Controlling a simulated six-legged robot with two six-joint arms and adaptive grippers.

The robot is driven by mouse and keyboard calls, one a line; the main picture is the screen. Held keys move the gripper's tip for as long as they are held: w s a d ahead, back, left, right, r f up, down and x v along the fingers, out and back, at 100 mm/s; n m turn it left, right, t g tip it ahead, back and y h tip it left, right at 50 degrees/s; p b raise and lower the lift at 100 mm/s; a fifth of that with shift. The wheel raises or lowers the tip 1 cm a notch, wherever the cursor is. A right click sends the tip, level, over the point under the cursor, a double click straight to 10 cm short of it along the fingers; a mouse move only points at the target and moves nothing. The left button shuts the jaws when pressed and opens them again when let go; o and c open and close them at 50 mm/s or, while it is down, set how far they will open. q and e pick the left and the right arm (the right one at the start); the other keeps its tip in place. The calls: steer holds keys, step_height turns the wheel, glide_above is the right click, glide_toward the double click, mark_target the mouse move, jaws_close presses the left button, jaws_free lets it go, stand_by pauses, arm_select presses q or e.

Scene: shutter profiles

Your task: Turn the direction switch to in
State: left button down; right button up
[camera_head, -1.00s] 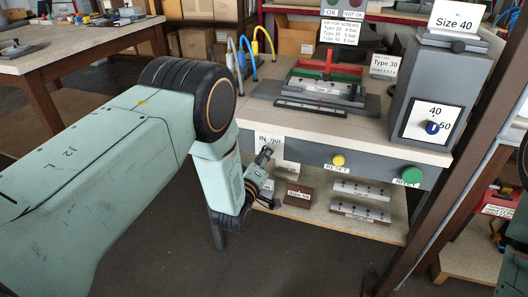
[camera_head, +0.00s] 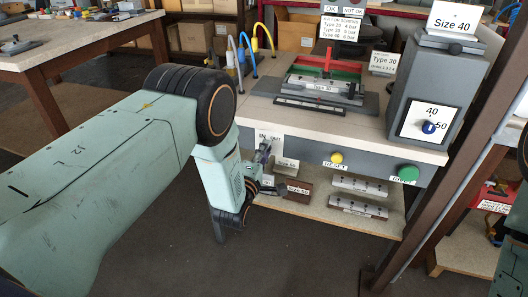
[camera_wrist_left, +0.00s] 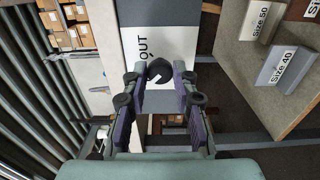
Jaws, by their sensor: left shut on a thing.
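The direction switch is a small black knob (camera_wrist_left: 160,71) on a white plate (camera_wrist_left: 165,45) marked OUT in the left wrist view. In the head view, its plate with IN and OUT (camera_head: 269,139) is at the left end of the grey bench front. My right gripper is not in view.
A yellow RESET button (camera_head: 336,158) and a green button (camera_head: 408,173) are to the right on the same front. Labelled blocks, such as the Size 40 block (camera_wrist_left: 283,66), lie on the shelf below. A fixture (camera_head: 322,84) stands on the bench top.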

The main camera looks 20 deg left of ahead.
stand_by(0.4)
arm_select(q)
steer(key=c, duration=1.1)
jaws_free()
steer(key=s, duration=1.2)
steer(key=shift+a, duration=0.2)
